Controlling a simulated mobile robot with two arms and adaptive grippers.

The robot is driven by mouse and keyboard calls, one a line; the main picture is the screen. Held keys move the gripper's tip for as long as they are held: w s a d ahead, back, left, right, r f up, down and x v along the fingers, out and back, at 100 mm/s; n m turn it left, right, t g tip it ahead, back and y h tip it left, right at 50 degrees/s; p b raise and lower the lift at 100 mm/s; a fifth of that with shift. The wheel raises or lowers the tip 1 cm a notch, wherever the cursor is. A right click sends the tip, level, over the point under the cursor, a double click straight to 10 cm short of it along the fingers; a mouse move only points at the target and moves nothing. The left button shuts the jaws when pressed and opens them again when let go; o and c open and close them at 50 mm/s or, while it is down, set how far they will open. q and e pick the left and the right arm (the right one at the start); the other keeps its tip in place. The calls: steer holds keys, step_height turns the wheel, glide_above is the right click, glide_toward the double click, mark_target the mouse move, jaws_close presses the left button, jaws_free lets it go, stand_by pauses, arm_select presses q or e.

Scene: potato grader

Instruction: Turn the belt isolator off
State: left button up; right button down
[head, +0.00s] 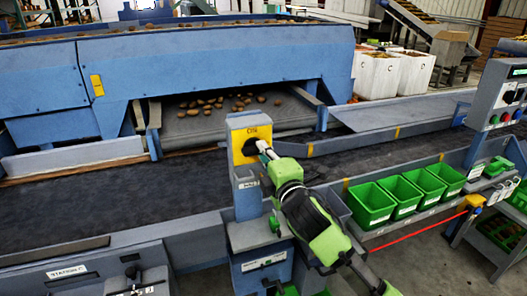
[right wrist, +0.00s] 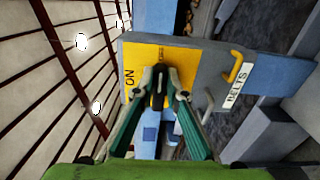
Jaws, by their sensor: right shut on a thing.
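The belt isolator is a blue-grey box with a yellow plate (head: 240,136) on a post beside the belt. In the right wrist view the yellow plate (right wrist: 140,60) reads ON, and a white label (right wrist: 235,84) beside it reads BELTS. My right gripper (head: 264,148) reaches the plate from the lower right. In the right wrist view my right gripper (right wrist: 165,84) is shut on the dark isolator handle (right wrist: 158,92) in front of the plate. The fingers partly hide the handle, so its exact angle is hard to tell. My left gripper is not in view.
A dark conveyor belt (head: 110,200) runs behind the post. Potatoes lie on a roller bed (head: 225,125) under the blue machine. Green bins (head: 370,204) stand on a shelf at right. A grey control panel (head: 497,97) with buttons stands at far right.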

steer(key=shift+f+m, duration=0.15)
steer(key=shift+m, duration=0.15)
steer(key=c, duration=2)
jaws_free()
steer(key=shift+c, duration=0.2)
steer(key=v, duration=1.2)
